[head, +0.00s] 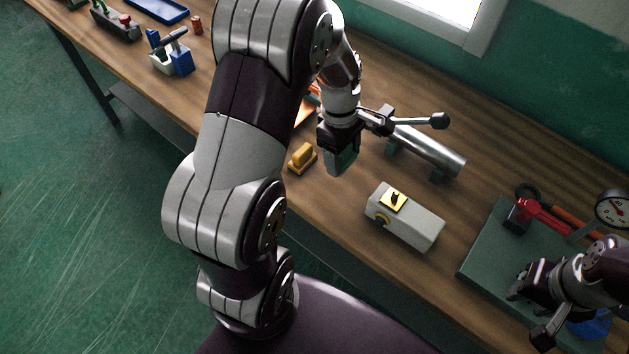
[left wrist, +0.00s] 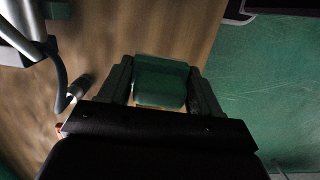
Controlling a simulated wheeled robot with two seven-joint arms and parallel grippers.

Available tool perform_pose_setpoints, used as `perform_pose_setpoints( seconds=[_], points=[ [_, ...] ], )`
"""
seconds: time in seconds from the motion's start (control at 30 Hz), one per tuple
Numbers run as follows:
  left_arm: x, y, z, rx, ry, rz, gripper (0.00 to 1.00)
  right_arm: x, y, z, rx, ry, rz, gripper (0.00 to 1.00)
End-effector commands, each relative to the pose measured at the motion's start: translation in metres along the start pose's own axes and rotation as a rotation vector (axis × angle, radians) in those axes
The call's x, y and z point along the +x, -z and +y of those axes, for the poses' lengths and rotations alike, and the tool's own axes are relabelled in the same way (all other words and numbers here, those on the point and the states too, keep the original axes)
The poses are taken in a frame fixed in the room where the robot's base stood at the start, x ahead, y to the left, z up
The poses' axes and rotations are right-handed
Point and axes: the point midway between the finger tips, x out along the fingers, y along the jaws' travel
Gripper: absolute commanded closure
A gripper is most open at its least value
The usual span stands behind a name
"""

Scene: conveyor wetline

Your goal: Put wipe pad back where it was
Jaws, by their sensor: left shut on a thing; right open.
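The wipe pad, a dark green block (head: 341,161), is held in my left gripper (head: 339,146) in the head view. The gripper is shut on it above the wooden bench, between a yellow-handled block and a metal cylinder. In the left wrist view the green pad (left wrist: 160,83) sits between the two fingers, with the bench behind it. Whether its lower edge touches the bench cannot be told. My right gripper (head: 530,311) is open, low at the right over the green-grey plate.
The yellow-handled block (head: 302,158) lies left of the pad. The metal cylinder (head: 430,151) rests on supports to the right. A pale box with a yellow label (head: 405,217) stands nearer.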

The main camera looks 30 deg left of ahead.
Motion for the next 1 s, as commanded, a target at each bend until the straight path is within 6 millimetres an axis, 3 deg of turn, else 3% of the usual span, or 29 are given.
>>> perform_pose_setpoints(
  seconds=[0.2, 0.53, 0.87, 0.9, 0.97, 1.0],
  points=[
    [0.044, 0.004, -0.002, -0.002, 0.006, -0.001, 0.65, 0.003, 0.0, 0.0, 0.001, 0.0, 0.001, 0.57],
    [0.094, 0.011, -0.002, -0.001, 0.004, 0.001, 0.65, 0.005, 0.0, 0.0, 0.0, 0.0, 0.001, 0.57],
    [0.101, 0.012, -0.002, -0.001, 0.002, 0.001, 0.65, 0.007, -0.001, 0.0, 0.001, 0.0, 0.001, 0.57],
    [0.102, 0.012, -0.002, -0.001, 0.002, 0.001, 0.33, 0.007, -0.001, 0.0, 0.001, 0.0, 0.001, 0.57],
    [0.101, 0.012, -0.002, -0.001, 0.001, 0.001, 0.14, 0.006, -0.001, 0.0, 0.0, 0.0, 0.001, 0.57],
    [0.101, 0.012, -0.002, -0.001, 0.002, 0.001, 0.11, 0.006, -0.001, 0.0, 0.0, 0.0, 0.001, 0.57]
  ],
)
